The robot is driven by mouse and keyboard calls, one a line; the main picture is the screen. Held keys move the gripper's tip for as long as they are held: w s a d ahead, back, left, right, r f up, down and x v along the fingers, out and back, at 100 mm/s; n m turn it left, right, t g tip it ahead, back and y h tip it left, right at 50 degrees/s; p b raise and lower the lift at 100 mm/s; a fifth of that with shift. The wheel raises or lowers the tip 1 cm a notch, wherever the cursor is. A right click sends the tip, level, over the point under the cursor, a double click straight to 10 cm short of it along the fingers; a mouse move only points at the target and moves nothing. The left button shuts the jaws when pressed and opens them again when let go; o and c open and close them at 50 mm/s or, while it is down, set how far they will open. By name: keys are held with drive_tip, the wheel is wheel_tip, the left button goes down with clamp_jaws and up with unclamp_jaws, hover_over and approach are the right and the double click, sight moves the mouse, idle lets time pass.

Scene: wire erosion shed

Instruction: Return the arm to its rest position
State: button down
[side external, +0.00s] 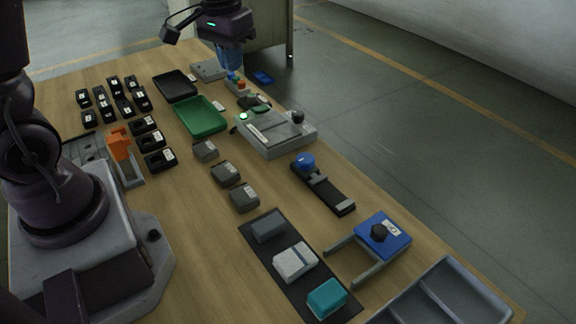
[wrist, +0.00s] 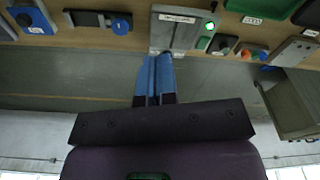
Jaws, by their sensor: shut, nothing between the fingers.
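My gripper (side external: 231,62) hangs in the air over the far end of the wooden table in the side view, with blue fingers below a dark purple wrist. In the wrist view my gripper (wrist: 155,62) shows its two blue fingers side by side and together, with nothing between them. The fingers point toward the table edge and a grey device with a lit green button (wrist: 204,43). My arm's base stands at the left of the table in the side view. The upper part of the arm is cut off by the picture's top edge.
A green tray (side external: 222,126) and a black tray (side external: 193,92) lie near the far end. A grey device (side external: 285,146), a blue-knobbed slide (side external: 330,191), grey blocks (side external: 244,198), several black blocks (side external: 159,161) and an orange piece (side external: 119,143) occupy the table. Bare wood shows between them.

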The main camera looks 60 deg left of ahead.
drive_tip(key=s+d+r+m+t, duration=0.1)
drive_tip(key=s+d+r+t, duration=0.1)
drive_tip(key=s+d+r, duration=0.2)
drive_tip(key=s+d+r+m+t, duration=0.2)
drive_tip(key=s+d+r, duration=0.3)
drive_tip(key=s, duration=0.5)
drive_tip(key=shift+s+d+t, duration=0.25)
drive_tip(key=shift+d+t, duration=0.05)
drive_tip(key=shift+d, duration=0.25)
